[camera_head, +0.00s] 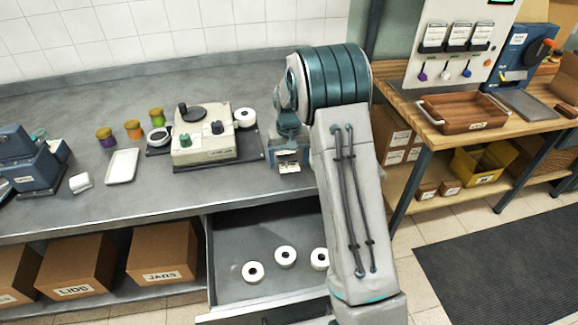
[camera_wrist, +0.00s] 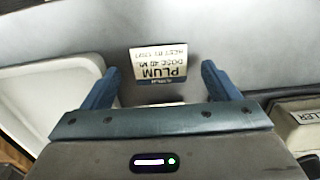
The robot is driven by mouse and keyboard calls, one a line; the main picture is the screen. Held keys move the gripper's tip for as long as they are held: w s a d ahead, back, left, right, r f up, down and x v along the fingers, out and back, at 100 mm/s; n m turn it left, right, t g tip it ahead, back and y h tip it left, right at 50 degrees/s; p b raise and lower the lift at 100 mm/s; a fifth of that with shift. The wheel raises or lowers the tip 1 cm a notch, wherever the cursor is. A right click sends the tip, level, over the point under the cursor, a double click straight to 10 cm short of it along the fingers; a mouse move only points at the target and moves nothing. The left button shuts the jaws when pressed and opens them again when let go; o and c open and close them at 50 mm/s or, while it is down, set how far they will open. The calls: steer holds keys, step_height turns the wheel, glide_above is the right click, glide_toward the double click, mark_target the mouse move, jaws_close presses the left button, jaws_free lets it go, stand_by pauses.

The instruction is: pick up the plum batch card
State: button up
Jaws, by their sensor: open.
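The plum batch card (camera_wrist: 158,67) is a small pale card with dark print and a dark blue strip, its text upside down in the wrist view. It appears to lie on the grey surface. My gripper (camera_wrist: 160,76) is open, with one blue finger on each side of the card; I cannot tell how far above it they are. In the head view my gripper (camera_head: 288,160) is over the bench, right of the labelling machine (camera_head: 205,138). There my gripper and arm crowd the spot, and I cannot clearly make out the card.
The machine's labelled edge (camera_wrist: 305,122) is close at right in the wrist view. A pale, rounded shape (camera_wrist: 55,95) is at left. In the head view, an open drawer (camera_head: 235,228) with white rolls sticks out below the bench. A wooden tray (camera_head: 462,126) stands on the right table.

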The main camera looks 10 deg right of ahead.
steer(key=shift+f, duration=0.9)
steer(key=c, duration=1.1)
steer(key=shift+r, duration=0.1)
